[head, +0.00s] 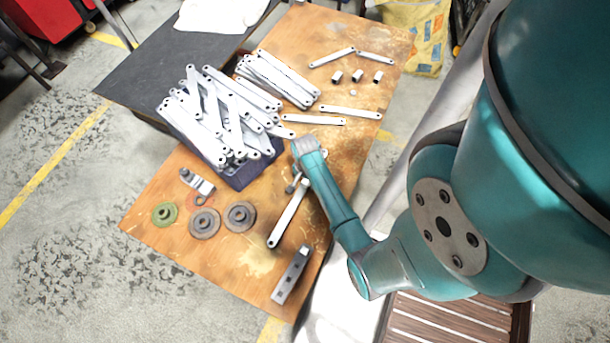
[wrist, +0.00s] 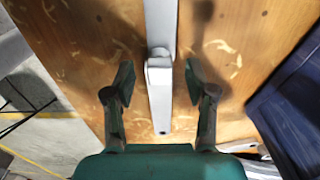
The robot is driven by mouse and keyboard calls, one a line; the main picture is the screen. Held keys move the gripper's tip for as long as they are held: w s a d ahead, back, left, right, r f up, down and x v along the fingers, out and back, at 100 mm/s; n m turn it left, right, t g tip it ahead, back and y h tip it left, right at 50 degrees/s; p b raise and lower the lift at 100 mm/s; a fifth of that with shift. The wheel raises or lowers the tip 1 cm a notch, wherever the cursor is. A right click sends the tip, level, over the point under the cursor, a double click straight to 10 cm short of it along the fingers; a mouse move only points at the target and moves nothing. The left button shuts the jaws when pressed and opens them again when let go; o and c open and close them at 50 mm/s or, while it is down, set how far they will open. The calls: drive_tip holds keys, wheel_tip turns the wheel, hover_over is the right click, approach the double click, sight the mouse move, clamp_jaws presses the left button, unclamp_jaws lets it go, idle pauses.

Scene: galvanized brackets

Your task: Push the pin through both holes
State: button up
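My gripper (wrist: 158,78) is open, with one finger on each side of a pale grey metal bar (wrist: 161,110) in the wrist view. There is clear space between each finger and the bar. A rounded grey piece (wrist: 158,66) stands on the bar between the fingers, at a step where a wider length of bar (wrist: 160,22) begins. I cannot tell whether it is the pin or a bar end. A hole shows near the bar's lower end. In the head view the bar (head: 287,218) lies on the table, partly hidden by my arm.
A dark blue crate (head: 255,171) heaped with galvanized brackets stands left of my arm. Grey discs (head: 205,223), a green disc (head: 164,214), a clamp-like part (head: 197,183) and a block with square holes (head: 291,275) lie nearby. Loose bars and small metal pieces (head: 357,76) lie farther back.

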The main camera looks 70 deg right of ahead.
wheel_tip(320, 180, up, 12)
idle(0.6)
idle(0.5)
drive_tip(key=s+a+n+t+h, duration=0.1)
drive_tip(key=s+a+n+t, duration=0.15)
drive_tip(key=a+n, duration=0.45)
drive_tip(key=s+a+n+t+h, duration=0.2)
drive_tip(key=a+t, duration=0.2)
drive_tip(key=a, duration=0.7)
drive_tip(key=s+a+r+n+t+y, duration=0.1)
drive_tip(key=s+a+r+n+t, duration=0.1)
drive_tip(key=r, duration=0.6)
drive_tip(key=s+a+r+n+t+y, duration=0.1)
drive_tip(key=s+a+r+n+t, duration=0.2)
drive_tip(key=r, duration=0.6)
drive_tip(key=s+a+r+n+t+y, duration=0.1)
drive_tip(key=s+a+r+n+t, duration=0.2)
drive_tip(key=r, duration=0.5)
drive_tip(key=s+a+n, duration=0.1)
drive_tip(key=s+n, duration=0.1)
drive_tip(key=shift+s+a+r, duration=0.2)
drive_tip(key=shift+s+a, duration=0.1)
drive_tip(key=shift+a, duration=0.1)
